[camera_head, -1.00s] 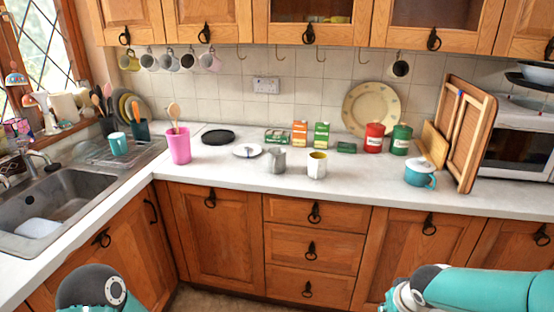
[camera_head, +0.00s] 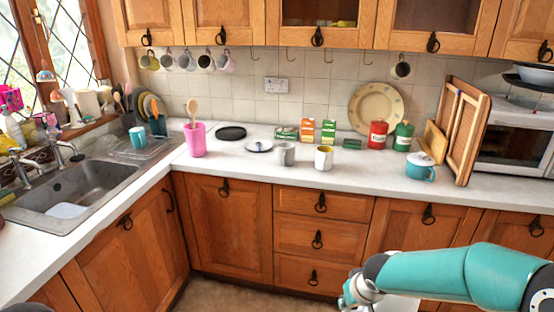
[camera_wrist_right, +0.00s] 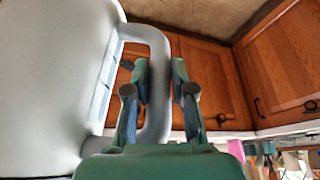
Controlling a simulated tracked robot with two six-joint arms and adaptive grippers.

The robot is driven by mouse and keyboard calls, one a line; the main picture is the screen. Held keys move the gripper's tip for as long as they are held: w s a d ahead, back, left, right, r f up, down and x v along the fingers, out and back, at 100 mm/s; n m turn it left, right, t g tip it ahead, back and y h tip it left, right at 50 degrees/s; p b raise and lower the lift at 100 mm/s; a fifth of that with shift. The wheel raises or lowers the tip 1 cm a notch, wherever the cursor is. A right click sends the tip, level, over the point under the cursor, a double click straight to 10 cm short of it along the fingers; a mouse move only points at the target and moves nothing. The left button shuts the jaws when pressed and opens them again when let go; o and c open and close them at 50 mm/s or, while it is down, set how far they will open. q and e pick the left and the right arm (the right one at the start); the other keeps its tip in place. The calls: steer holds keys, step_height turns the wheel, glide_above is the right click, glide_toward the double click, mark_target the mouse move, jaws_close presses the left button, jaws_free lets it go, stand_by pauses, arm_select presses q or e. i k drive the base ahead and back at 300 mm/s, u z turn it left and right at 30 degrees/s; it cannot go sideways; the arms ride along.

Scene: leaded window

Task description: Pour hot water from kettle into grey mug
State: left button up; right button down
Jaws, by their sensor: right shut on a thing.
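The grey mug (camera_head: 286,154) stands upright on the white counter, just left of a white mug with a yellow inside (camera_head: 323,158). The kettle (camera_wrist_right: 55,80) fills the left of the right wrist view as a large pale grey body with a curved handle. My right gripper (camera_wrist_right: 158,80) is shut around that handle. In the head view, a pale patch under my right arm at the bottom edge may be the kettle; most of it is hidden. The mug's inside is too small to read. My left gripper is out of view.
A pink utensil pot (camera_head: 196,139), a dark round plate (camera_head: 231,133) and small boxes (camera_head: 307,130) stand around the mugs. Red (camera_head: 377,134) and green (camera_head: 402,136) tins and a teal pot (camera_head: 420,168) are to the right. The counter's front strip is clear.

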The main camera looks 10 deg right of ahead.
mark_target(286, 150)
steer(key=u, duration=0.25)
steer(key=i, duration=1.15)
steer(key=z, duration=0.35)
